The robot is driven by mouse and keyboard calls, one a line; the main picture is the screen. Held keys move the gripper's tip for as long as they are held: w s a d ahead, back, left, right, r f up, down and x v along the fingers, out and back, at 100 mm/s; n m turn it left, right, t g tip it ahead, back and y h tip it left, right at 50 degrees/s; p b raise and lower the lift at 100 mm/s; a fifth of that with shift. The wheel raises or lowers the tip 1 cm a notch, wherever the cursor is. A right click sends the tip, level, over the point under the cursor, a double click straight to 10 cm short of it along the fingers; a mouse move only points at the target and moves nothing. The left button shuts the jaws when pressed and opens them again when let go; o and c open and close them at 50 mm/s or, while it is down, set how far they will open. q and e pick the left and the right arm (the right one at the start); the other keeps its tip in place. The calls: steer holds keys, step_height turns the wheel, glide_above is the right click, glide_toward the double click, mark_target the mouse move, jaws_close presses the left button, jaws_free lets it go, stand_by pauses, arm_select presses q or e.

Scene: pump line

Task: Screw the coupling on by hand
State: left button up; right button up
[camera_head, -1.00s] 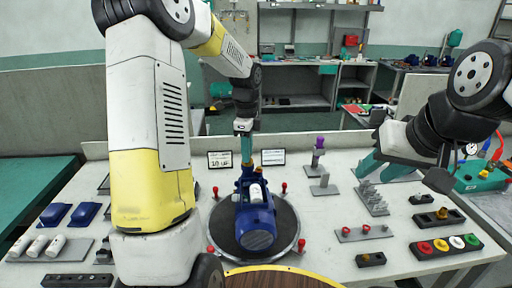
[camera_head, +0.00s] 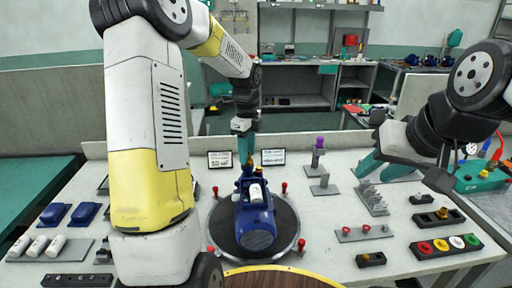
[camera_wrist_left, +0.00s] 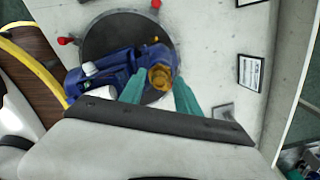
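A blue pump (camera_head: 257,218) lies on a dark round turntable (camera_head: 287,222) at the middle of the bench. A brass coupling (camera_wrist_left: 160,77) sits at the pump's port, at its far end in the head view. My left gripper (camera_head: 248,160) is over that port, pointing down. In the left wrist view its two teal fingers (camera_wrist_left: 159,86) lie on either side of the coupling, very close to it; whether they press on it cannot be made out. My right gripper (camera_head: 385,170) is above the bench at the right, its teal fingers apart and nothing seen between them.
Red knobs (camera_head: 301,244) ring the turntable. Two framed displays (camera_head: 272,157) stand behind it. A purple-topped stand (camera_head: 318,158), a rack of grey pegs (camera_head: 371,199) and a coloured-button strip (camera_head: 446,245) are at the right. White cylinders (camera_head: 38,246) lie at the left.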

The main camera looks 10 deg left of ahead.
arm_select(q)
steer(key=shift+n, duration=1.3)
steer(key=shift+n, duration=1.7)
steer(key=shift+n, duration=0.3)
steer(key=n, duration=0.2)
steer(key=shift+n, duration=0.4)
steer(key=n, duration=0.3)
steer(key=shift+n, duration=0.3)
